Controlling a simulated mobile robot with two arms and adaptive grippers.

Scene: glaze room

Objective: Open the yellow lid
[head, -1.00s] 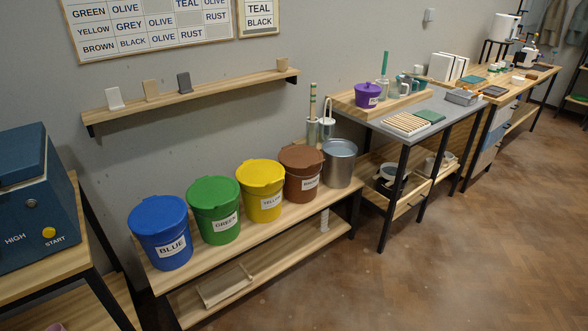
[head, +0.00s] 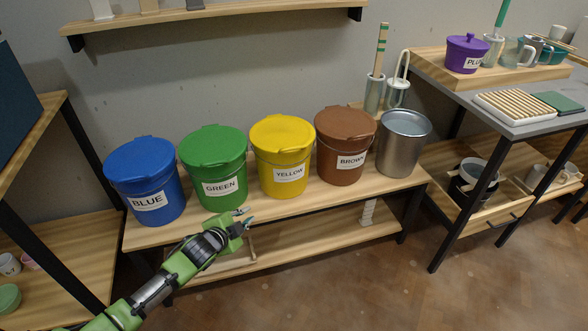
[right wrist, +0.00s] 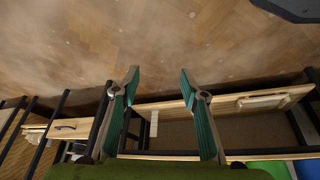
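The yellow bucket (head: 284,170) stands upright on the wooden bench between the green and brown buckets. Its label reads YELLOW. The yellow lid (head: 282,131) sits on its top and looks closed. My left gripper (head: 246,218) is in front of the bench, below and left of the yellow bucket, apart from it. Its two fingertips show apart with nothing between them. My right gripper (right wrist: 160,80) shows in the right wrist view with its fingers spread wide and empty, over floor and the bench's lower part. It is not in the head view.
On the bench (head: 213,218) also stand a blue bucket (head: 145,182), a green bucket (head: 217,168), a brown bucket (head: 344,148) and a metal can (head: 403,144). A wall shelf (head: 225,14) runs above. The floor (head: 350,285) in front is clear.

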